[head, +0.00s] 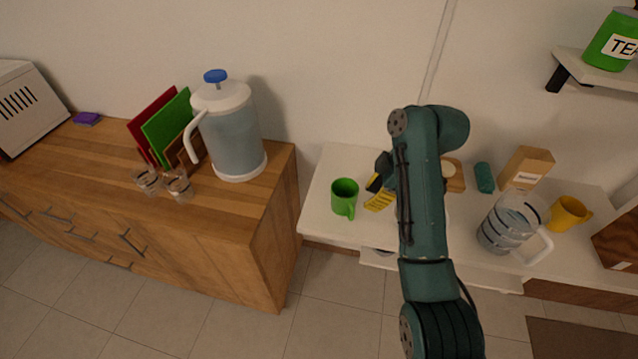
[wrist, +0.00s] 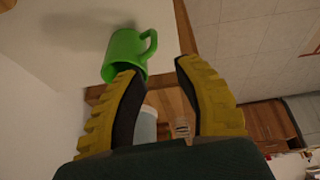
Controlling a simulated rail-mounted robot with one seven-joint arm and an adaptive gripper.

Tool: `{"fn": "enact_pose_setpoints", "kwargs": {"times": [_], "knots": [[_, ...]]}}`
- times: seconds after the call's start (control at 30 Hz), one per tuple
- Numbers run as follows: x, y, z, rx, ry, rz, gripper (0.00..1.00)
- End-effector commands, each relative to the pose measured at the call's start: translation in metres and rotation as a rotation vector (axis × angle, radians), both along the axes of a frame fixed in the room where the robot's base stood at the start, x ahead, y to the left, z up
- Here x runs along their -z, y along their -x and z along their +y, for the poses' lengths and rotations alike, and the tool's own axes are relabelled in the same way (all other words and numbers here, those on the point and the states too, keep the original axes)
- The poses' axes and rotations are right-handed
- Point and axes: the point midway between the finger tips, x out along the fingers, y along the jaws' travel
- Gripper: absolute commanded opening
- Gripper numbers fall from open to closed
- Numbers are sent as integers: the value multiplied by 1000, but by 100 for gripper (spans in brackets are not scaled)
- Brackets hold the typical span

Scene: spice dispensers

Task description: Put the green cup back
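The green cup (head: 344,195) stands on the left part of the white table (head: 322,217) in the head view, with its handle toward the front. My gripper (head: 379,197) is just right of the cup, apart from it. In the wrist view, the green cup (wrist: 126,52) is beyond the tip of the left yellow finger, with its handle to the right. My gripper (wrist: 157,72) is open there, with nothing held between its fingers. My arm hides part of the table in the head view.
A glass pitcher (head: 512,222), a yellow mug (head: 567,214), a teal jar (head: 484,177) and a cardboard box (head: 527,168) stand on the table's right. A wooden cabinet (head: 255,222) at left bears a large water dispenser (head: 234,140), boards and glasses. A shelf (head: 590,77) hangs upper right.

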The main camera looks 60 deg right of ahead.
Motion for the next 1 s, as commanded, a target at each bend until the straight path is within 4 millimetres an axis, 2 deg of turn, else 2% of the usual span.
{"fn": "enact_pose_setpoints", "kwargs": {"times": [0.17, 0.23, 0.27, 0.37, 0.4, 0.47, 0.5, 0.57, 0.63, 0.73, 0.8, 0.9, 1.0], "knots": [[1, -1, 0, 0, 1, 0, 33], [-1, -10, 3, 8, 17, -15, 33], [-2, -20, 6, 13, 35, -29, 33], [-19, -72, 28, 64, 128, -138, 33], [-31, -99, 44, 95, 169, -211, 33], [-54, -138, 77, 141, 216, -350, 33], [-73, -159, 101, 170, 233, -452, 33], [-105, -182, 143, 207, 233, -618, 33], [-147, -195, 198, 238, 195, -822, 33], [-209, -185, 276, 262, 67, -1111, 33], [-247, -162, 321, 266, -51, -1282, 33], [-285, -126, 361, 262, -201, -1449, 33], [-303, -104, 378, 258, -287, -1527, 33]]}}
